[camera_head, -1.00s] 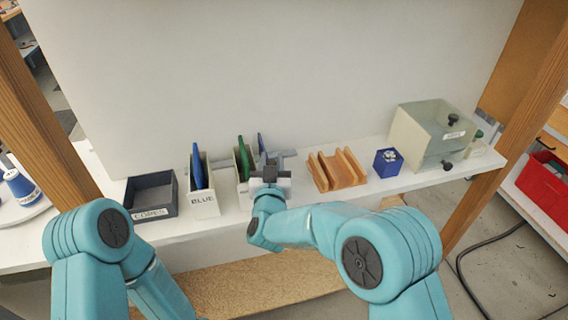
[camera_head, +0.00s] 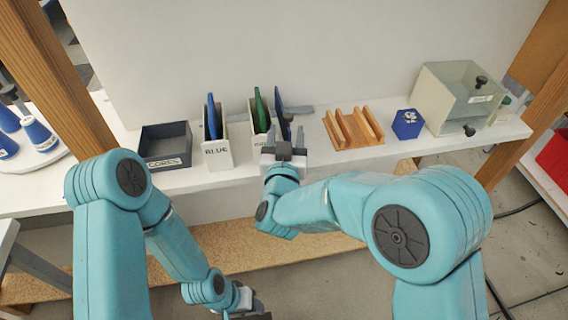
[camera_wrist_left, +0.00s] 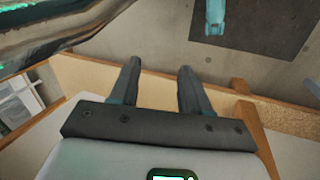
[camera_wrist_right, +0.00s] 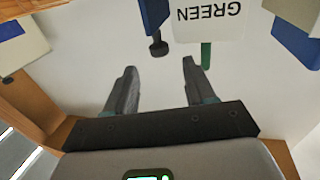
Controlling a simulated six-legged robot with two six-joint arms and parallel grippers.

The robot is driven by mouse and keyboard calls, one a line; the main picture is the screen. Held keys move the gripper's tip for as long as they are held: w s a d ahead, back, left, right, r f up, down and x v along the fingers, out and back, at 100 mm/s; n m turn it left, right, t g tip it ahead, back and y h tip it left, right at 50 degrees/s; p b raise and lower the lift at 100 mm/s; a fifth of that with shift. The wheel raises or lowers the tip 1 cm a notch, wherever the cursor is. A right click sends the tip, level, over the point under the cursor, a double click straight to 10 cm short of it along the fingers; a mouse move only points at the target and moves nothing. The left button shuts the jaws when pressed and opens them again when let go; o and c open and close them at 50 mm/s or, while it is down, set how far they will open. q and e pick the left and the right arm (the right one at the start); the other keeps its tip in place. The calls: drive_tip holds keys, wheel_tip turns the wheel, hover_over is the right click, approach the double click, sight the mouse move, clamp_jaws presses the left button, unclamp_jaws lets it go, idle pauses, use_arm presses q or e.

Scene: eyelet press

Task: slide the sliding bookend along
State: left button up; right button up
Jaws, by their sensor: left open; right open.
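The sliding bookend appears to be the blue upright plate (camera_head: 279,101) just right of the GREEN bin (camera_head: 257,122) on the shelf. The right wrist view shows the blue plate (camera_wrist_right: 153,14) with a dark knob (camera_wrist_right: 158,48) at its lower end. My right gripper (camera_head: 285,143) is open and empty, in front of the plate. In the right wrist view the knob lies just beyond the gap between its fingertips (camera_wrist_right: 158,66). It looks apart from the fingers. My left gripper (camera_wrist_left: 160,66) is open and empty, low in front of the shelf.
Left of the GREEN bin stand the BLUE bin (camera_head: 217,155) and a dark CORES tray (camera_head: 165,146). A wooden rack (camera_head: 353,130), a blue block (camera_head: 407,124) and a clear-fronted box (camera_head: 460,98) stand to the right. Wooden posts (camera_head: 60,75) flank the shelf.

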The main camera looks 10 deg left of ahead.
drive_tip(key=s+b, duration=0.1)
drive_tip(key=s, duration=0.8)
drive_tip(key=shift+d+b, duration=0.25)
drive_tip(key=shift+b, duration=0.15)
